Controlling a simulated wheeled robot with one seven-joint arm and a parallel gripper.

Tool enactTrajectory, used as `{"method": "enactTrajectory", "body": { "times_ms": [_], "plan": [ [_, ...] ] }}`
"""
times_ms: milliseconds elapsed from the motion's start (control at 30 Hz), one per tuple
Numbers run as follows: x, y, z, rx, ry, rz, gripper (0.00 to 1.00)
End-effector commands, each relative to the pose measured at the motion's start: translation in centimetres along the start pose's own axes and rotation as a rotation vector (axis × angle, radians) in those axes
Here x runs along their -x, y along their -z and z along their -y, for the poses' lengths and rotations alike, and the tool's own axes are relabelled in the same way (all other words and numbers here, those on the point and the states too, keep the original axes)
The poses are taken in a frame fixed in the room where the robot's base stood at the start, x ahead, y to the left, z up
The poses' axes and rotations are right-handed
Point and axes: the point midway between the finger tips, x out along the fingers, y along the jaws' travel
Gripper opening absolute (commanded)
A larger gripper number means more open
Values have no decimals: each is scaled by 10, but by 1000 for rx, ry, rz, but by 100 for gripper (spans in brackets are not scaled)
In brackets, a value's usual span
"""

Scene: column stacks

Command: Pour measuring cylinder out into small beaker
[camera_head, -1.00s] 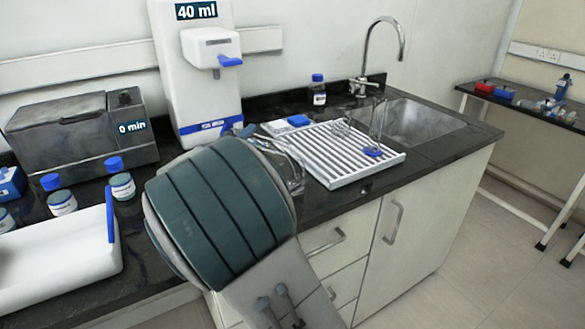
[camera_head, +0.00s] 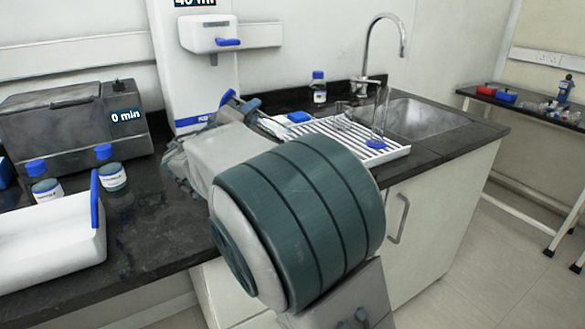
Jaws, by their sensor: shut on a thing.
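My arm fills the middle of the view and hides most of my gripper (camera_head: 178,162), whose grey parts show at the arm's left edge, over the counter. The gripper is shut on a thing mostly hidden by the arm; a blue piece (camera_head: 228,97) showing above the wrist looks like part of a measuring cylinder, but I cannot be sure. A clear upright glass with a blue foot (camera_head: 376,143) stands on the white drying rack (camera_head: 400,151). A faint clear glass vessel (camera_head: 343,112) is also on the rack; I cannot tell whether it is the small beaker.
A white dispenser (camera_head: 190,70) stands at the wall behind my arm. Left are a grey bath (camera_head: 60,125) reading 0 min, blue-capped bottles (camera_head: 112,176) and a white tray (camera_head: 50,255). Another bottle (camera_head: 319,90) stands near the tap (camera_head: 365,60) and sink (camera_head: 430,120).

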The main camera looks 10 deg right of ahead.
Motion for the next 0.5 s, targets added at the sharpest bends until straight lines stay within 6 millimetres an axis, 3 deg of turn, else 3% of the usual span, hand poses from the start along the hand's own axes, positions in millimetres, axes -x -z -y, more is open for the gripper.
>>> {"method": "enactTrajectory", "body": {
  "times_ms": [500],
  "plan": [
    [-3,-13,-26,-308,-1,39,1]
  ]
}}
